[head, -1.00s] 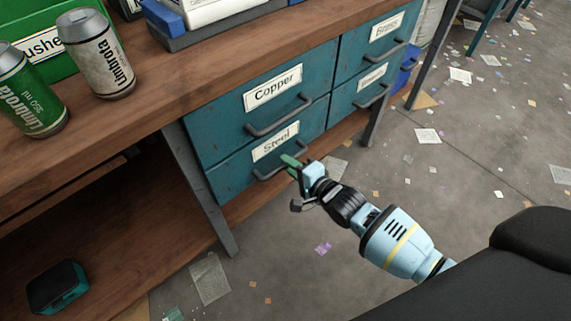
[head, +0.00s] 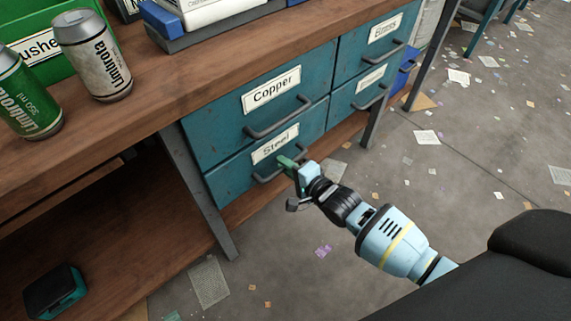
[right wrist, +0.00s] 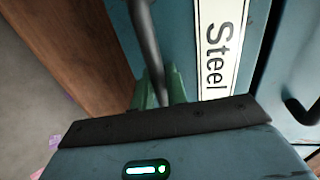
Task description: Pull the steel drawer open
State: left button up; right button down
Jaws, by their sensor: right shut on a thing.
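The steel drawer (head: 232,178) is the lower left teal drawer under the wooden bench. It carries a white "Steel" label (head: 275,145) and a dark bar handle (head: 262,178). Its front looks flush with the drawers around it. My right gripper (head: 285,163) is at the right part of this handle, with its green fingers shut on the bar. In the right wrist view the handle (right wrist: 148,45) runs down between the green fingers (right wrist: 160,92), beside the "Steel" label (right wrist: 222,45). The fingertips are partly hidden by the gripper body. My left gripper is not in view.
The copper drawer (head: 225,115) with its own handle (head: 278,120) sits directly above. Two more drawers are to the right. A bench leg (head: 200,195) stands at the left. The floor (head: 300,270) in front is open, with flat scraps. Cans (head: 95,58) stand on the bench top.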

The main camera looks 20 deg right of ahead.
pick_arm(q)
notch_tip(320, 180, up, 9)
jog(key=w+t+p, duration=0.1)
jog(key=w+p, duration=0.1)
jog(key=p, duration=0.6)
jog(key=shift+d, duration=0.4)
pick_arm(e)
jog(key=f+v, duration=0.2)
jog(key=v, duration=1)
jog(key=s+f+v, duration=0.1)
jog(key=f+v, duration=0.2)
jog(key=v, duration=0.9)
jog(key=shift+s+d, duration=0.3)
jog(key=shift+s, duration=0.1)
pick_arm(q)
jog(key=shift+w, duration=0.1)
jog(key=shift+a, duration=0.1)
pick_arm(e)
jog(key=c, duration=1.8)
grip_release()
jog(key=shift+o, duration=0.2)
pick_arm(q)
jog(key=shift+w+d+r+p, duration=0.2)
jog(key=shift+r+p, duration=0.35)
jog(key=shift+p, duration=0.25)
pick_arm(e)
jog(key=v, duration=0.7)
jog(key=shift+s, duration=0.4)
jog(key=shift+d, duration=0.1)
